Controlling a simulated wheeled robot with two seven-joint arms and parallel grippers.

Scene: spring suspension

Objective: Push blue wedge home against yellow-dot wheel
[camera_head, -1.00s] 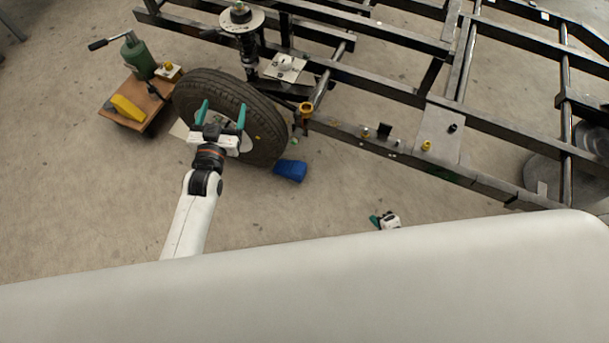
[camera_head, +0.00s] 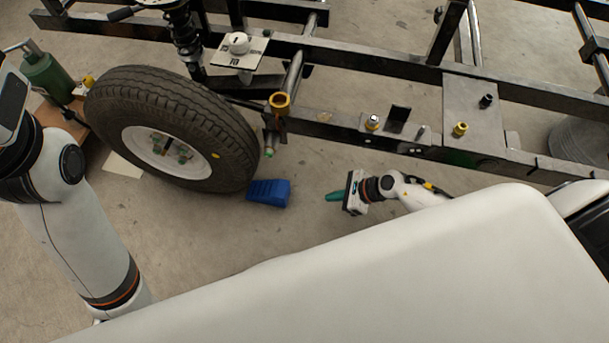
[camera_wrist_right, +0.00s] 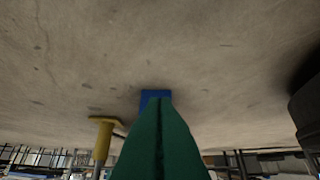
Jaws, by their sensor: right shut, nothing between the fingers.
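The wheel (camera_head: 103,107) stands upright at left in the head view, with a yellow dot on its tyre's lower right sidewall. The blue wedge (camera_head: 268,192) lies on the floor at the tyre's lower right; I cannot tell whether they touch. My right gripper (camera_head: 333,197) is shut and empty, low over the floor right of the wedge, its green fingers pointing at it across a gap. In the right wrist view, the shut fingers (camera_wrist_right: 160,135) partly cover the wedge (camera_wrist_right: 155,94). My left arm is at the left edge; its fingers are out of view.
The black metal frame (camera_head: 350,65) runs above and behind, with a yellow-topped post (camera_head: 279,103) close to the wheel. A green jack (camera_head: 48,77) stands at far left. The floor between my right gripper and the wedge is clear.

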